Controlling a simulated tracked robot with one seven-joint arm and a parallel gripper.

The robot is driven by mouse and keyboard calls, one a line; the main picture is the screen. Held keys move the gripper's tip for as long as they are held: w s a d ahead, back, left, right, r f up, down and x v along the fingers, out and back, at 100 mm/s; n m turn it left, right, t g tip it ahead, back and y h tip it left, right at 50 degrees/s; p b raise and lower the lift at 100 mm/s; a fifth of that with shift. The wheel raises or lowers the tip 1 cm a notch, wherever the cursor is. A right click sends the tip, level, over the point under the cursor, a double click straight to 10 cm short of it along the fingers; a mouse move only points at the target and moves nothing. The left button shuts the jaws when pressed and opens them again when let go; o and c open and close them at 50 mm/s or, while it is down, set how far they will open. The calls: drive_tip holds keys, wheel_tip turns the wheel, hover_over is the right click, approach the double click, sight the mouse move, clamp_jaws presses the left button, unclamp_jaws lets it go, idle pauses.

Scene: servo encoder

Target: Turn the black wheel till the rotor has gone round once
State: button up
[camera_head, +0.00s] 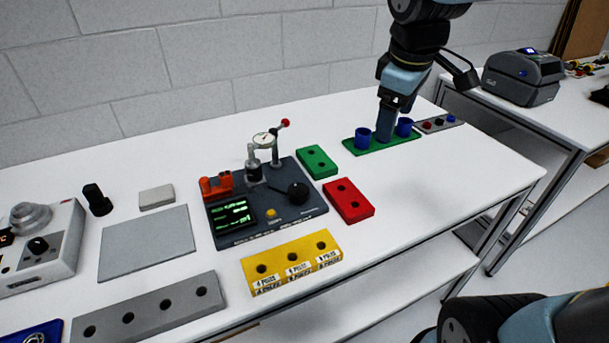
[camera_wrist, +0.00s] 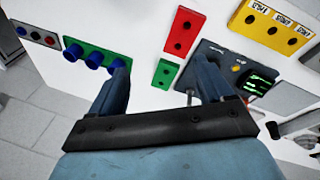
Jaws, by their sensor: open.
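The black wheel (camera_head: 298,190) is a round knob on the right part of a dark grey test unit (camera_head: 288,222) in the head view. The unit carries a lit green display (camera_head: 230,213), a yellow button (camera_head: 271,212), an orange bracket (camera_head: 216,187) and a dial gauge (camera_head: 263,140) on a stand. The rotor cannot be told for certain. My gripper (camera_head: 384,133) is at the green tray (camera_head: 375,146) at the back right, well away from the wheel. In the wrist view my gripper (camera_wrist: 163,72) has its fingers wide apart with nothing held. The right finger covers part of the unit (camera_wrist: 232,65).
A green block (camera_head: 317,161), a red block (camera_head: 348,201) and a yellow holed block (camera_head: 293,262) surround the unit. Blue cups (camera_head: 362,138) stand on the green tray. A grey plate (camera_head: 147,242) lies left. The white table is clear right of the red block.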

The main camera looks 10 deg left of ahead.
drive_tip(key=w+a+f+n+g, duration=0.1)
drive_tip(key=a+f+n, duration=0.15)
drive_tip(key=a, duration=0.25)
drive_tip(key=w+a+f+n+g, duration=0.1)
drive_tip(key=w+a+n, duration=0.1)
drive_tip(key=a+n, duration=0.2)
drive_tip(key=n+g, duration=0.1)
drive_tip(key=n, duration=0.5)
approach(300, 188)
wheel_tip(300, 188, down, 9)
drive_tip(key=shift+d+r, duration=0.1)
drive_tip(key=shift+d, duration=0.05)
drive_tip(key=shift+c, duration=0.2)
